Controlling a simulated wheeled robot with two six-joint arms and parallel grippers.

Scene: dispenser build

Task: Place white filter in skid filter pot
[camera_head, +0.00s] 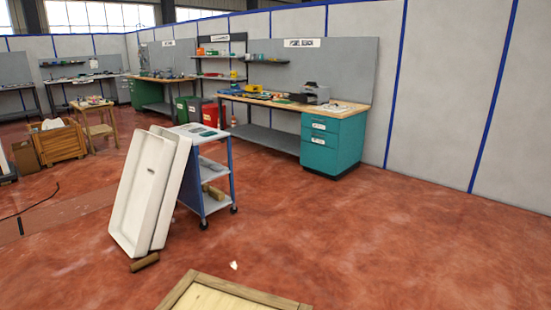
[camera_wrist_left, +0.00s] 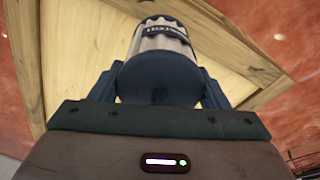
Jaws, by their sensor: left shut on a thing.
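My left gripper (camera_wrist_left: 160,88) shows only in the left wrist view, its dark fingers on either side of a cylinder. It is shut on this cylinder (camera_wrist_left: 165,42), which has a pale, label-banded far part and a dark blue rounded near end. Neither gripper is in the head view, and I cannot make out a skid filter pot in either view.
A wood-framed panel (camera_head: 235,297) shows at the bottom of the head view. Large white trays (camera_head: 140,190) lean by a blue-and-grey cart (camera_head: 215,165). A wooden roller (camera_head: 145,262) and a small white scrap (camera_head: 234,265) lie on the red floor. The floor at right is clear before a teal-drawer workbench (camera_head: 335,145).

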